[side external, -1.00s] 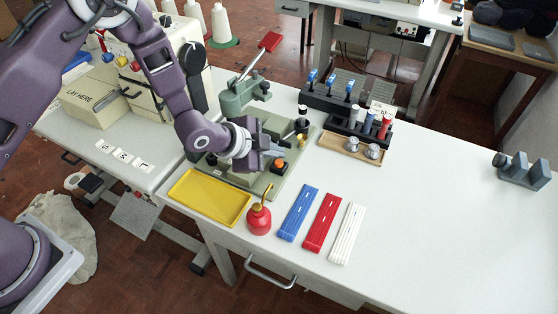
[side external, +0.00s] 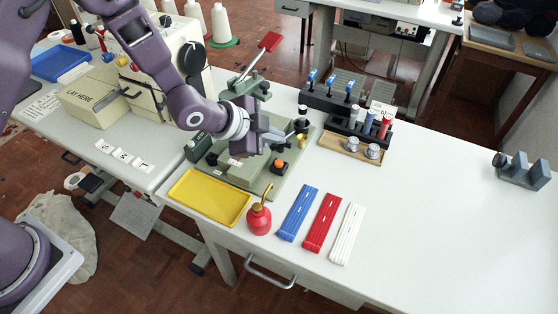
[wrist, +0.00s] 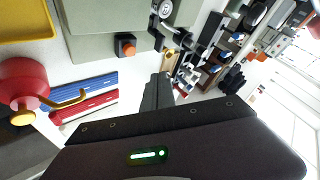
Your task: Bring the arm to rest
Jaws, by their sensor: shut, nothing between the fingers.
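My gripper (side external: 278,136) is in the air over the green buttonhole machine base (side external: 272,186), near its back half. The fingers are shut with nothing between them. In the wrist view the shut fingers (wrist: 158,92) point away from the camera, with the machine base at upper left and an orange button (wrist: 126,44) beside them. The same orange button (side external: 279,164) shows below the gripper in the side view. The lever with the red handle (side external: 269,41) stands up behind my wrist. My wrist hides part of the machine.
A yellow tray (side external: 246,214), a red oil can (side external: 259,219) and blue (side external: 298,212), red (side external: 322,222) and white (side external: 347,234) strips lie in front. A spool rack (side external: 364,128) and a wooden tray (side external: 336,149) stand right. The table's right side is mostly clear.

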